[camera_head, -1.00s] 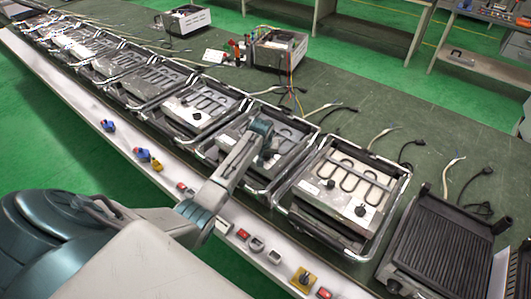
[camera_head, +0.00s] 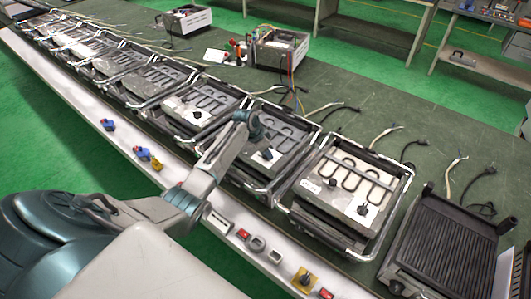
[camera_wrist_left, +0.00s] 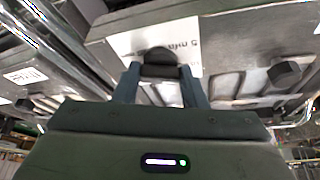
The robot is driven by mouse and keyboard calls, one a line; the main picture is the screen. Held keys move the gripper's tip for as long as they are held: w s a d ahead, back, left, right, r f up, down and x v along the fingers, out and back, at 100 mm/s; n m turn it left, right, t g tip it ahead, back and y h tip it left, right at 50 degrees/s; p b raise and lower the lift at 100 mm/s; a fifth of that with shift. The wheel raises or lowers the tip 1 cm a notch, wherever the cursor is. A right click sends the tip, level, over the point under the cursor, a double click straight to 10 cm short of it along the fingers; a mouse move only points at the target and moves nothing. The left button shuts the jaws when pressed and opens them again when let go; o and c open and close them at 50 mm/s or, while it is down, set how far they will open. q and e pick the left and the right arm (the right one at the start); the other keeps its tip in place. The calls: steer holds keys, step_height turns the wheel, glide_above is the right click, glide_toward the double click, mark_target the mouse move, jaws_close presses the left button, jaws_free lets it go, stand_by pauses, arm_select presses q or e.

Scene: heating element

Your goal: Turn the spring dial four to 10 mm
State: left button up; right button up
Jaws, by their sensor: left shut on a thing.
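My left gripper (camera_wrist_left: 158,72) is shut on a small black dial (camera_wrist_left: 158,56), whose rounded top shows between the two fingertips. A white label with dark print (camera_wrist_left: 125,42) lies beside it on a grey metal plate; the print looks upside down, with a "5" on it. Another black dial (camera_wrist_left: 285,74) stands apart at the right of the wrist view. In the head view my left gripper (camera_head: 250,125) is over the row of heating units, and the arm hides the dial it holds. A free black dial (camera_head: 266,154) shows to its right. My right gripper is out of view.
Several framed heating units with bent elements (camera_head: 345,178) run along the green bench. A black ribbed grill (camera_head: 447,243) is at the right. Red, blue and yellow switches (camera_head: 304,280) lie on the white front ledge. Loose cables (camera_head: 400,150) lie behind the units.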

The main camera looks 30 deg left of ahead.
arm_select(q)
steer(key=shift+m+h+b, duration=0.3)
steer(key=shift+m+b, duration=0.1)
steer(key=shift+m, duration=0.4)
steer(key=o, duration=1)
steer(key=shift+g, duration=0.3)
steer(key=shift+r, duration=0.1)
steer(key=b+v, duration=0.3)
steer(key=v, duration=0.7)
steer(key=shift+r+b, duration=0.3)
steer(key=shift+s+a+f, duration=0.1)
steer(key=shift+s, duration=0.05)
